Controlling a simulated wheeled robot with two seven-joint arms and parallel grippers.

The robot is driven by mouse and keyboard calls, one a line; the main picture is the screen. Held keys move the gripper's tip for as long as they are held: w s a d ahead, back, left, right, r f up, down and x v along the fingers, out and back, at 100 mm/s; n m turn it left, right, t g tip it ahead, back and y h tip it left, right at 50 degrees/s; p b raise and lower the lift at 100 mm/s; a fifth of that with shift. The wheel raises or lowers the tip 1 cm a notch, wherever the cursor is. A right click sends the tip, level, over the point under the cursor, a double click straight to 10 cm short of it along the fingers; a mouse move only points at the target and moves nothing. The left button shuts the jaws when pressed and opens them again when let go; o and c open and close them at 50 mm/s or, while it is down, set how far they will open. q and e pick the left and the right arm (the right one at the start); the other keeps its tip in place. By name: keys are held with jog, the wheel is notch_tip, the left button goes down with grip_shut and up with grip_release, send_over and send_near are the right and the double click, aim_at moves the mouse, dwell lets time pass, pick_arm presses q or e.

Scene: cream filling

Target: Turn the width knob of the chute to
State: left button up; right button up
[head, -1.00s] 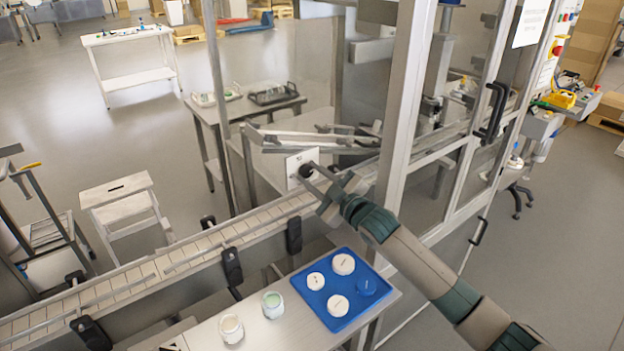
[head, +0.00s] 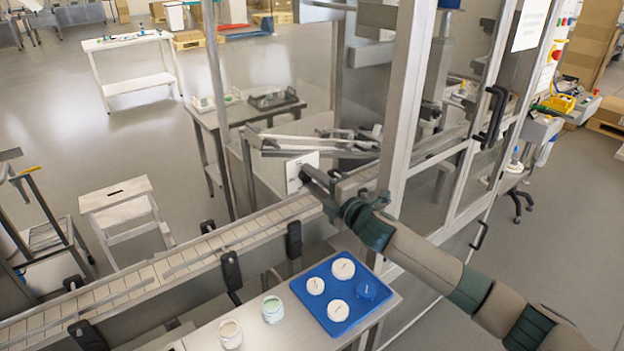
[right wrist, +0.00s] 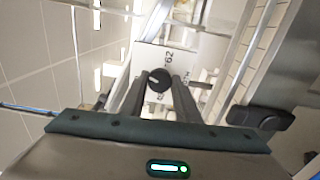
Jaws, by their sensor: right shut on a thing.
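The chute (head: 310,143) is a set of metal rails above the conveyor. A white plate (head: 296,170) with printed marks stands at its near end; the wrist view shows this plate (right wrist: 170,62) with numbers, one like "62". The black round width knob (right wrist: 160,80) sits on the plate. My right gripper (head: 309,176) reaches in from the right, and its fingers (right wrist: 160,88) are shut on the knob, one on each side. In the head view the gripper mostly hides the knob. The full scale reading is partly hidden. My left gripper is not in view.
The slatted conveyor (head: 200,248) runs below the chute, with black clamps along its rail. A blue tray (head: 343,318) with white lids and a blue one lies on a bench beside two jars (head: 272,308). A metal frame post (head: 405,100) stands close to my right arm.

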jog(key=n, duration=0.4)
jog(key=shift+p, duration=0.4)
jog(key=shift+n+p, duration=0.3)
jog(key=shift+n, duration=1.4)
jog(key=shift+f, duration=0.1)
jog(key=o, duration=1)
jog(key=shift+o, duration=0.2)
jog(key=b+v, duration=0.4)
jog(key=v, duration=1.3)
jog(key=shift+s, duration=0.15)
jog(key=shift+d, duration=0.15)
